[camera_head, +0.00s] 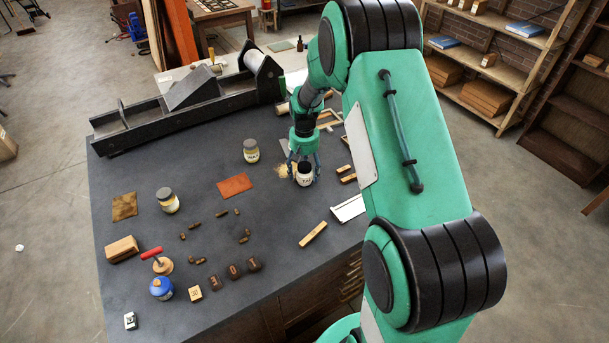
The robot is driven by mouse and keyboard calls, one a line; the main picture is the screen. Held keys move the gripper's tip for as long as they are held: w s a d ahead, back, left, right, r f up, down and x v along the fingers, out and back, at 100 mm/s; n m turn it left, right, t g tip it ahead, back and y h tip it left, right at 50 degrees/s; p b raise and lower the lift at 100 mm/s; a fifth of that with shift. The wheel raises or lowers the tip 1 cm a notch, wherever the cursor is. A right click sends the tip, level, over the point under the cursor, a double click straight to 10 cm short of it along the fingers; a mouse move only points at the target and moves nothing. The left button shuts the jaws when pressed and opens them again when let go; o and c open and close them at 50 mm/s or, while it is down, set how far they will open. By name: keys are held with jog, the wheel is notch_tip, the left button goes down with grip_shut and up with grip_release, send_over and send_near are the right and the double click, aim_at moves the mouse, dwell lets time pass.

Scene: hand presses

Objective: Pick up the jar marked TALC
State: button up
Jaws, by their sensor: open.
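A white jar with a dark lid and dark lettering (304,176) stands on the dark bench top, right of the middle. The lettering is small and partly legible, and looks like the start of TALC. My gripper (303,166) points down over this jar, with its fingers apart on the jar's left and right sides. I cannot tell whether the fingers touch it. The jar seems to rest on the bench. A yellowish jar (250,151) stands to its upper left, and another jar (168,201) stands farther left.
A long dark press bed (190,103) lines the bench's back. An orange-red sheet (235,186) lies left of the gripper. A wooden strip (313,234) and a pale tray (349,208) lie in front. A blue-topped container (161,288), wooden blocks and small dark pieces occupy the left front.

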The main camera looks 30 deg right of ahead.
jog(key=shift+f, duration=1.1)
jog(key=c, duration=1.5)
